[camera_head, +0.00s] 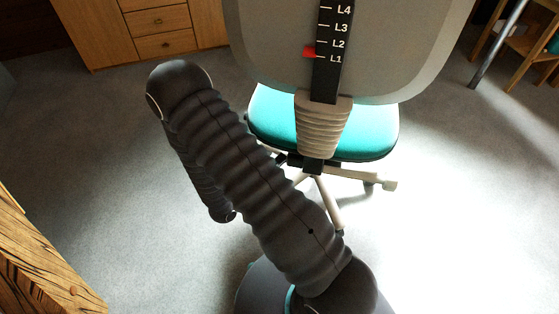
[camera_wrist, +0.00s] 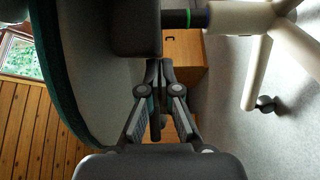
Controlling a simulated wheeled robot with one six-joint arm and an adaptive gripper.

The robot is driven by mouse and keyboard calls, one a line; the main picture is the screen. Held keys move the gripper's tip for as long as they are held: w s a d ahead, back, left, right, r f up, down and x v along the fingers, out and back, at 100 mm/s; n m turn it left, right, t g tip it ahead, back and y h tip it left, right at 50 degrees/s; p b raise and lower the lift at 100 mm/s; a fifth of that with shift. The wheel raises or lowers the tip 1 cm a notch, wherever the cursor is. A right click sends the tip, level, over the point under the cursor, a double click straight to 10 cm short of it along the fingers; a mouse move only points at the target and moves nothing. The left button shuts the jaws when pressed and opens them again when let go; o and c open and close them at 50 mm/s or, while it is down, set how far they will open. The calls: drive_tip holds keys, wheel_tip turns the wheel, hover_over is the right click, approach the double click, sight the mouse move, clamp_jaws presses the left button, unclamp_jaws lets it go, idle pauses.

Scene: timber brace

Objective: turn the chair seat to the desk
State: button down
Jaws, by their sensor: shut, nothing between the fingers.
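The swivel chair stands ahead in the head view, its grey backrest (camera_head: 255,45) towards me. Its teal seat (camera_head: 268,120) shows below the backrest and points away from me. The wooden unit with drawers (camera_head: 163,22) stands at the upper left; I cannot tell whether it is the desk. My gripper (camera_wrist: 159,66) shows in the wrist view, shut and empty. My arm hides part of the floor in the head view.
The pale chair base (camera_head: 330,205) spreads its legs over the grey carpet. A wooden edge (camera_head: 40,260) is at the lower left. Carpet to the right of the chair is clear.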

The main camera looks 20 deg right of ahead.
drive_tip(key=b+v, duration=0.1)
drive_tip(key=v, duration=1)
drive_tip(key=shift+w+a+b, duration=0.15)
drive_tip(key=shift+a+b, duration=0.25)
drive_tip(key=shift+a, duration=0.05)
